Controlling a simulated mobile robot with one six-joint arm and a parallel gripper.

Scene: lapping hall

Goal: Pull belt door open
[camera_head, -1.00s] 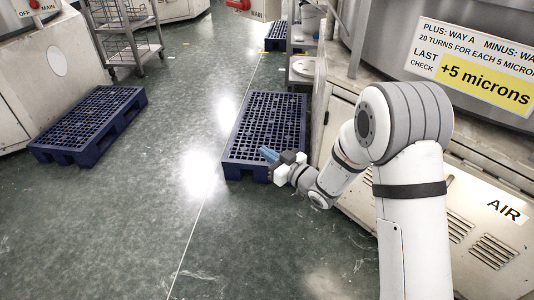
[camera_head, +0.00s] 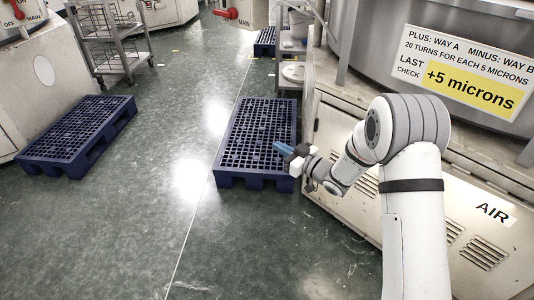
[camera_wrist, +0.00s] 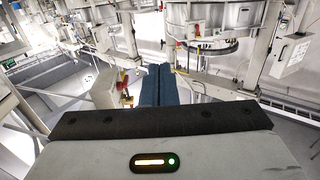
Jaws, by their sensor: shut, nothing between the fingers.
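My gripper (camera_head: 283,148) is shut and empty, its blue fingers pointing left over the near right part of a dark blue pallet. The fingers (camera_wrist: 158,85) show pressed together in the wrist view. A cream machine cabinet (camera_head: 462,205) stands on the right, with vent slots and an "AIR" label. Its left part has a pale panel (camera_head: 338,120) with a small dark mark that may be a handle. No panel is marked as the belt door, so I cannot tell which it is. My gripper is left of the cabinet and appears apart from it. My arm hides part of the front.
The blue pallet (camera_head: 257,130) lies on the floor beside the cabinet. Another pallet (camera_head: 75,137) lies at the left by a machine. A wire-shelf trolley (camera_head: 112,45) stands farther back. The green floor (camera_head: 150,190) between the pallets is clear.

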